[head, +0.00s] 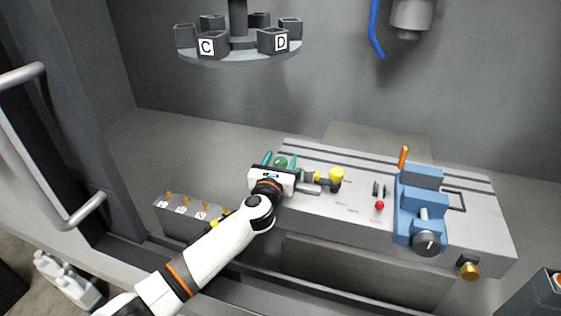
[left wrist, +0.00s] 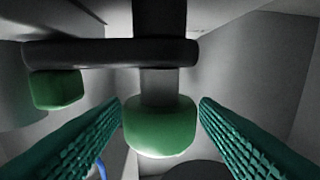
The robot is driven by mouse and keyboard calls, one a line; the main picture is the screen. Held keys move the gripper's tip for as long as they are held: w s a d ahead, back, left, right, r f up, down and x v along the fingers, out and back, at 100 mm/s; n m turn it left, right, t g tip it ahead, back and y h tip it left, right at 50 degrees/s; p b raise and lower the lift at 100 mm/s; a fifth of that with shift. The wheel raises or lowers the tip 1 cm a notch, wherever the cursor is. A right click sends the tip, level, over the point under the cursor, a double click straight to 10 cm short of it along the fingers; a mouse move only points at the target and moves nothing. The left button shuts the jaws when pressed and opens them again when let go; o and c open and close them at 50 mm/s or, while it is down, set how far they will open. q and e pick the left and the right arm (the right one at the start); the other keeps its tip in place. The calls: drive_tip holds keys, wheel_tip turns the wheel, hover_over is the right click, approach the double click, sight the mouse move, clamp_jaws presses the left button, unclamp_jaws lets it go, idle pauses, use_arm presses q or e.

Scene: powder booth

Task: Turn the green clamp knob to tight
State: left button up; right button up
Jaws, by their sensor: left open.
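The clamp on the grey bench has a dark grey bar with green rounded ends. One green end (head: 281,161) shows beyond my left gripper in the head view; in the left wrist view a green rounded end (left wrist: 160,127) sits ahead, between the fingers. A second green block (left wrist: 57,90) hangs from the bar (left wrist: 110,53) at left. My left gripper (head: 280,158) is open, its teal fingers on either side of the central green end, with gaps showing on both sides. The gripper hides part of the clamp in the head view. My right gripper is not in view.
The bench top (head: 310,211) also carries a yellow knob (head: 337,174), a red button (head: 380,206) and a blue vise (head: 423,205) with an orange lever. A round carousel (head: 240,55) hangs above.

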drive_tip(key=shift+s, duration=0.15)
use_arm(q)
drive_tip(key=shift+c, duration=1)
drive_tip(key=c, duration=0.8)
drive_tip(key=shift+o, duration=0.2)
drive_tip(key=shift+a+r+m+g+h+p, duration=0.1)
drive_tip(key=shift+r+m+g+h+p, duration=0.15)
drive_tip(key=shift+m+h+p, duration=0.55)
drive_tip(key=shift+f+m+g+h+b, duration=0.1)
drive_tip(key=shift+m+g+h+b, duration=0.1)
drive_tip(key=shift+m+g+h, duration=0.4)
drive_tip(key=shift+f+m+g+h+b, duration=0.1)
drive_tip(key=shift+m+h+b, duration=0.1)
drive_tip(key=shift+h, duration=0.7)
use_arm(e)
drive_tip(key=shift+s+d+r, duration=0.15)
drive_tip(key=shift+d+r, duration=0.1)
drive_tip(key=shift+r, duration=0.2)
use_arm(q)
drive_tip(key=o, duration=1)
drive_tip(key=shift+c, duration=0.2)
drive_tip(key=shift+s, duration=0.1)
